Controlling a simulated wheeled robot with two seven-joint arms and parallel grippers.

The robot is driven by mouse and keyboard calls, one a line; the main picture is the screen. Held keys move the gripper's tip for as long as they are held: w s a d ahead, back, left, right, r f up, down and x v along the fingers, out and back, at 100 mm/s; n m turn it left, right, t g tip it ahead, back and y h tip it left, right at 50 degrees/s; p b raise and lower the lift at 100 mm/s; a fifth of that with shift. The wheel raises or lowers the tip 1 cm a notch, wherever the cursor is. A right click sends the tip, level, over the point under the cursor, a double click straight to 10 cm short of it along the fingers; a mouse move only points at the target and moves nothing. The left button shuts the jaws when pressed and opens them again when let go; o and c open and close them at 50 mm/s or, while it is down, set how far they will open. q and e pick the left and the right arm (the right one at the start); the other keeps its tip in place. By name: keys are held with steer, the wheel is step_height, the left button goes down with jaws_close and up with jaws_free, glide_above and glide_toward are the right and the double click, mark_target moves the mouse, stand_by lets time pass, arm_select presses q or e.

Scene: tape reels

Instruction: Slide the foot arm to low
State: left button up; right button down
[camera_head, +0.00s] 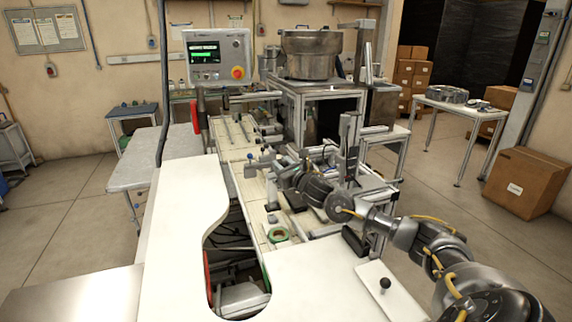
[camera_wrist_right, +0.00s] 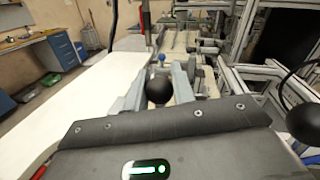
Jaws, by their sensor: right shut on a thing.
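My right arm reaches from the lower right over the machine line. My right gripper (camera_head: 277,167) is shut on a black ball knob, which shows between its fingers in the right wrist view (camera_wrist_right: 158,90). I take this knob to be the handle of the foot arm; the arm itself is mostly hidden by my gripper. A small blue knob (camera_head: 250,156) stands just beyond the fingers, and it also shows in the right wrist view (camera_wrist_right: 161,58). My left gripper is not in view.
Metal frames and a dark upright column (camera_head: 349,165) crowd my right arm. Another black ball knob (camera_head: 385,284) stands on a plate at the front right. A control panel (camera_head: 217,57) stands behind.

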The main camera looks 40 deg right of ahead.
steer(key=c, duration=1.2)
jaws_free()
steer(key=shift+w+f, duration=0.1)
steer(key=shift+f, duration=0.25)
steer(key=shift+r, duration=0.1)
steer(key=shift+s+a+b, duration=0.1)
steer(key=shift+s+b, duration=0.2)
steer(key=shift+s, duration=0.25)
steer(key=s+b, duration=0.1)
steer(key=s, duration=0.2)
steer(key=s+b, duration=0.1)
steer(key=s, duration=0.2)
steer(key=s+a+b, duration=0.1)
steer(key=s+b, duration=0.1)
steer(key=s, duration=0.1)
steer(key=shift+s+a, duration=0.1)
steer(key=shift+s, duration=0.25)
